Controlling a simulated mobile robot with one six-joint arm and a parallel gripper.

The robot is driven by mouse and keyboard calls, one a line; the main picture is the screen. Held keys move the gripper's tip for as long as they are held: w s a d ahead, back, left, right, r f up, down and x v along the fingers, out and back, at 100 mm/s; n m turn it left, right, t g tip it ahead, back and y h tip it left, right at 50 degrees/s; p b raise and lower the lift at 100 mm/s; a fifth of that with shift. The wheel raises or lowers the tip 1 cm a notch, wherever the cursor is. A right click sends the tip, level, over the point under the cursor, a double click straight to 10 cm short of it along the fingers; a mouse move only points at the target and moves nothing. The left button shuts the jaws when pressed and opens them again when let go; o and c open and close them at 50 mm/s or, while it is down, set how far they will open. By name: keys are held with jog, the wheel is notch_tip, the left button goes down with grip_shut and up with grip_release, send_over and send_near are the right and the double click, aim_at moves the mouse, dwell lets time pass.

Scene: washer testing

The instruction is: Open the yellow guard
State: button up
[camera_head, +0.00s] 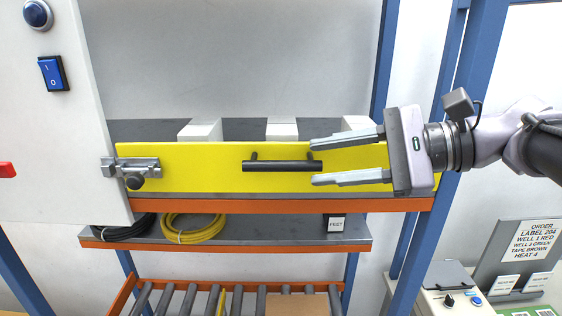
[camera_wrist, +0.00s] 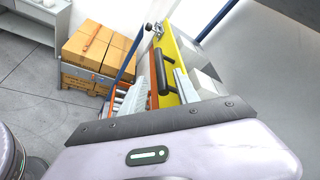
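The yellow guard (camera_head: 205,178) is a long flat panel standing upright along the front of the bench in the head view; it also shows in the wrist view (camera_wrist: 169,57). A dark bar handle (camera_head: 280,166) sits at its middle, also seen in the wrist view (camera_wrist: 161,71). A metal slide latch (camera_head: 130,165) with a dark knob is at the guard's left end, beside the white panel. My gripper (camera_head: 316,162) is open and points left. Its fingertips are level with the handle's right end, one above and one below it in the picture. Contact with the handle cannot be told.
White blocks (camera_head: 200,131) stand behind the guard. A white panel (camera_head: 45,140) with a blue switch (camera_head: 52,73) is at left. Below are an orange-edged shelf with a yellow cable coil (camera_head: 193,229) and rollers (camera_head: 210,300). A control box (camera_head: 452,296) stands at lower right.

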aim_at(300, 165)
jog(key=x, duration=0.6)
jog(key=shift+a, duration=0.25)
jog(key=shift+w+a+f, duration=0.1)
jog(key=shift+w+a, duration=0.15)
grip_shut()
dwell(0.8)
